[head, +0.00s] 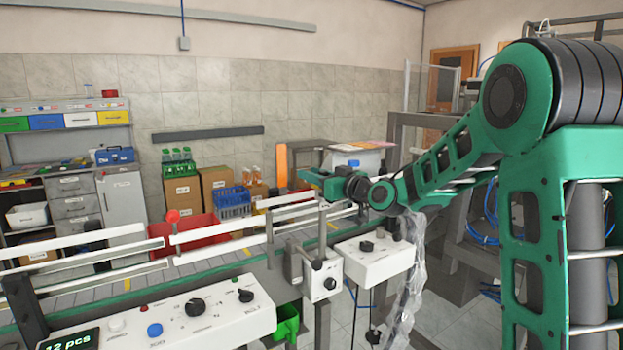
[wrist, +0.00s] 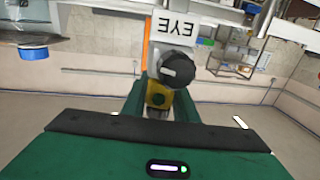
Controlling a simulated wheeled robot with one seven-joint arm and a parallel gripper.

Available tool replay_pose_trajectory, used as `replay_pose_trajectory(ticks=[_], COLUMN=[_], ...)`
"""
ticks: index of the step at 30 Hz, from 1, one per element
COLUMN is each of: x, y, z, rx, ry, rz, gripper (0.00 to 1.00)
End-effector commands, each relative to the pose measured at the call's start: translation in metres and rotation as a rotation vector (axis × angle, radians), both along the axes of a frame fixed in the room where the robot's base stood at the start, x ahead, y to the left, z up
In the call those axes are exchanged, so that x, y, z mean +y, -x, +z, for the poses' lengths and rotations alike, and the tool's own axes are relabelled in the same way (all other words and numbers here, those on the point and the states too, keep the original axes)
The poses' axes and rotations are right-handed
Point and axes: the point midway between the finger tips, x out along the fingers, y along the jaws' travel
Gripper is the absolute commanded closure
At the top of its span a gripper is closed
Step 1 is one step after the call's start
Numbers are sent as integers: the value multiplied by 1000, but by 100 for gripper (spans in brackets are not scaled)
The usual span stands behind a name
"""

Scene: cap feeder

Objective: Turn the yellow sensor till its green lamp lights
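The yellow sensor (wrist: 158,97) shows in the wrist view, just beyond the dark front edge of my gripper's body. It hangs below a black knob on a grey-white bracket marked EYE (wrist: 180,27), whose letters appear upside down. A small dark round spot is on the sensor's face; I see no bright green light on it. My gripper (wrist: 158,108) has green finger parts to the left and right of the sensor. Whether they touch it is not clear. In the head view my gripper (head: 312,181) reaches over the conveyor, and I cannot make out the sensor there.
The conveyor's white rails (head: 225,232) run across the head view. A red-topped lever (head: 172,216) stands at them. A control panel (head: 160,318) with knobs and a "12 pcs" display is in front. A white knob box (head: 373,258) and hanging clear plastic (head: 411,270) are below my arm.

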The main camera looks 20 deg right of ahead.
Motion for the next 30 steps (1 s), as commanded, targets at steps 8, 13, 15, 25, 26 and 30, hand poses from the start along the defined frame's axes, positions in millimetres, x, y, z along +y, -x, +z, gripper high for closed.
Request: replay_pose_trajectory(ticks=[8,13,15,25,26,30], x=[-2,-2,-3,-8,-8,-11], y=[0,-1,-2,-3,-4,-4], z=[0,0,-1,-2,-2,-2], rx=[0,3,3,4,5,4], ry=[1,0,0,3,2,3], rz=[-8,-56,-88,-221,-232,-282], gripper=[100,100,100,100,100,100])
